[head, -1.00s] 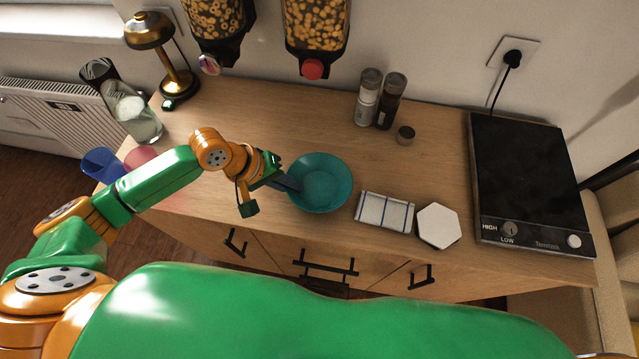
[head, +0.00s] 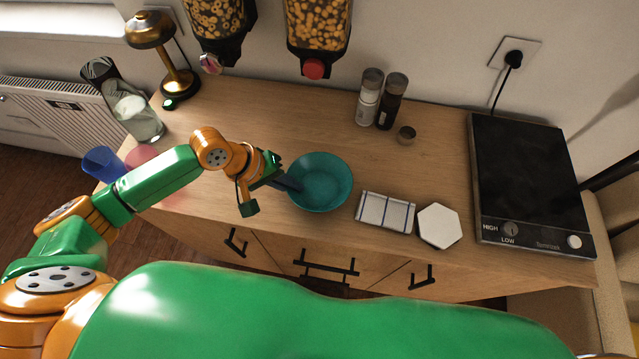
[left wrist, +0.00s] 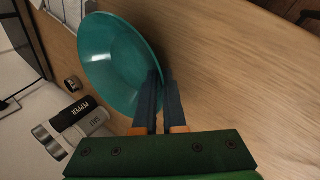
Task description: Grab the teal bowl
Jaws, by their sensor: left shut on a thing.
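The teal bowl (head: 322,184) sits upright on the wooden counter, in the middle of the head view. My left gripper (head: 292,184) reaches it from the left and is shut on its near-left rim. In the left wrist view the bowl (left wrist: 108,62) shows at the upper left, and my left gripper's fingers (left wrist: 161,88) pinch its rim, one inside and one outside. The bowl appears empty. My right gripper is not in view.
A folded cloth (head: 385,211) and a white hexagonal piece (head: 439,226) lie right of the bowl. Two shakers (head: 380,99) stand behind, with a hotplate (head: 528,180) at far right. A lamp (head: 163,58) and cups stand left. Dispensers (head: 317,38) hang above.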

